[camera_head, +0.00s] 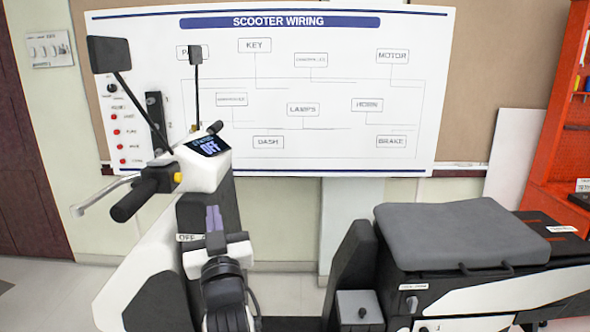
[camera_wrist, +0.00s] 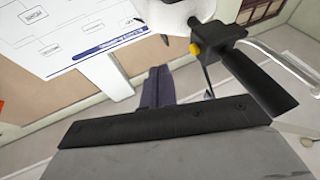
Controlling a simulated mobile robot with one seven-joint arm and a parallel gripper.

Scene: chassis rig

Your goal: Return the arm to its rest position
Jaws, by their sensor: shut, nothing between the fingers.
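My gripper (camera_head: 213,213) is in front of the scooter's dark front column in the head view, its two purple-grey fingers pointing up and close together. It is shut and empty. In the wrist view its fingers (camera_wrist: 158,75) rise behind the dark edge of my wrist, with nothing between them. My arm comes up from the bottom of the head view below it; the rest of the arm is out of sight. A small "OFF" label (camera_head: 187,238) shows just left of my gripper, partly hidden behind it.
The scooter's handlebar grip (camera_head: 135,198), yellow button (camera_head: 177,177) and display reading OFF (camera_head: 210,147) stand above my gripper. The grey seat (camera_head: 460,233) is at the right. A wiring board (camera_head: 350,150) is behind. A gap lies between front column and seat.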

